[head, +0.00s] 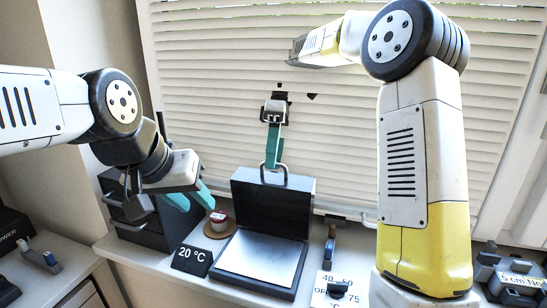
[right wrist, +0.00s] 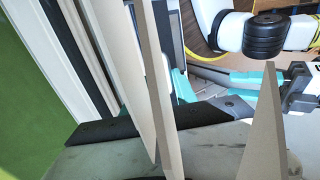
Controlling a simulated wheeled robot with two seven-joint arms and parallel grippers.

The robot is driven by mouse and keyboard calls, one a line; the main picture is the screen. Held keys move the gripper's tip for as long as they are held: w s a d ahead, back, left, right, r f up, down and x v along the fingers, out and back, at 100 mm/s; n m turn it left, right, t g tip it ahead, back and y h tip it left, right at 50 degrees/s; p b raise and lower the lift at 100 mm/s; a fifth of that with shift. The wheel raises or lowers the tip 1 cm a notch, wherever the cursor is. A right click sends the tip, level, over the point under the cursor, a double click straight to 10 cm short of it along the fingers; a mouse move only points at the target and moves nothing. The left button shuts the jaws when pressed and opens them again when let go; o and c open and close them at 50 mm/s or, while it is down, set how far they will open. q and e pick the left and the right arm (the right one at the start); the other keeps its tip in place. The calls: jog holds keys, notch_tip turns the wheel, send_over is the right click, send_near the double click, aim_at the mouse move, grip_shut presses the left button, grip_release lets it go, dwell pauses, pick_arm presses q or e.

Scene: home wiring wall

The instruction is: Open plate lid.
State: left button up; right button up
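The dark plate lid (head: 272,207) stands up, hinged at the back of a dark box whose pale plate (head: 262,258) lies uncovered in the head view. A grey loop handle (head: 285,172) is at the lid's top edge. My right gripper (head: 273,162) reaches down from above with its teal fingertip at the handle. The fingers overlap in this view, so their gap and grip are hidden. My left gripper (head: 196,203) is left of the lid, apart from it, with its teal fingers spread and empty. The lid is not clear in the right wrist view.
A 20 °C sign (head: 192,260) stands beside the plate's front left. A small red-and-white item (head: 219,219) sits on a round mat behind it. A dark rack (head: 150,222) is further left. A dial marked 40, 50, 75 (head: 337,289) is right of the plate.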

jog(key=v, duration=0.7)
jog(key=shift+r, duration=0.35)
jog(key=shift+w, duration=0.1)
